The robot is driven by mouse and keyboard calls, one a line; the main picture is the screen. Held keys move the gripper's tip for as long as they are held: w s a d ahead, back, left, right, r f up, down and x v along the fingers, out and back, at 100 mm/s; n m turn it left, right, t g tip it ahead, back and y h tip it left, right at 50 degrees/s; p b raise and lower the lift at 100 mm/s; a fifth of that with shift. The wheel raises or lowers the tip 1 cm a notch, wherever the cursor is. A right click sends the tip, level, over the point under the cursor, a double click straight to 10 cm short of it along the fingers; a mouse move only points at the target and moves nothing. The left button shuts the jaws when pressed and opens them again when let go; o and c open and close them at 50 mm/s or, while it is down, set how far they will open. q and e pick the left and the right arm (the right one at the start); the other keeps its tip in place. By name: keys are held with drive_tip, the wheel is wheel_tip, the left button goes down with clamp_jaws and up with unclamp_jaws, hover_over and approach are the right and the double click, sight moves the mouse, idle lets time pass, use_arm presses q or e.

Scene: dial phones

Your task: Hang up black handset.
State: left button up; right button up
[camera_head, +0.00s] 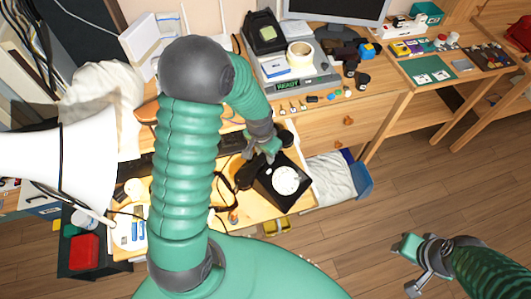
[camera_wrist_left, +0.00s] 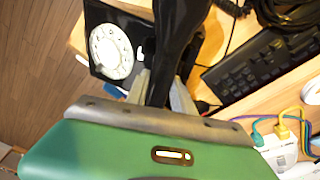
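The black phone (camera_head: 298,197) with its white round dial sits on the wooden desk; it also shows at upper left in the left wrist view (camera_wrist_left: 96,15). My left gripper (camera_head: 264,153) is beside the phone's far edge. In the left wrist view, its two grey fingers (camera_wrist_left: 160,88) are on both sides of the black handset (camera_wrist_left: 176,28) and appear closed on it. The handset is next to the phone, off to the side of the dial; the cradle is hidden. My right gripper (camera_head: 411,267) is away from the desk, over the floor, with its fingers apart and empty.
A black keyboard (camera_wrist_left: 262,68) and dark cables lie near the handset. A grey device with a tape roll (camera_head: 299,53) stands on the desk behind. A white cone-shaped thing (camera_head: 85,150) is at left. The wooden floor (camera_head: 370,235) at right is clear.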

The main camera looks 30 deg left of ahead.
use_arm(q)
drive_tip(key=o, duration=0.5)
drive_tip(key=shift+r, duration=0.1)
wheel_tip(320, 180, up, 16)
drive_tip(key=s+p, duration=0.2)
drive_tip(key=shift+r+p, duration=0.25)
drive_tip(key=shift+p, duration=0.1)
drive_tip(key=s+d+f+n+t+p, duration=0.1)
drive_tip(key=s+d+f, duration=0.1)
drive_tip(key=s+d, duration=0.5)
drive_tip(key=shift+s+d+f+n+p, duration=0.2)
drive_tip(key=shift+d+f+n+p, duration=0.05)
drive_tip(key=shift+d+n+p, duration=0.1)
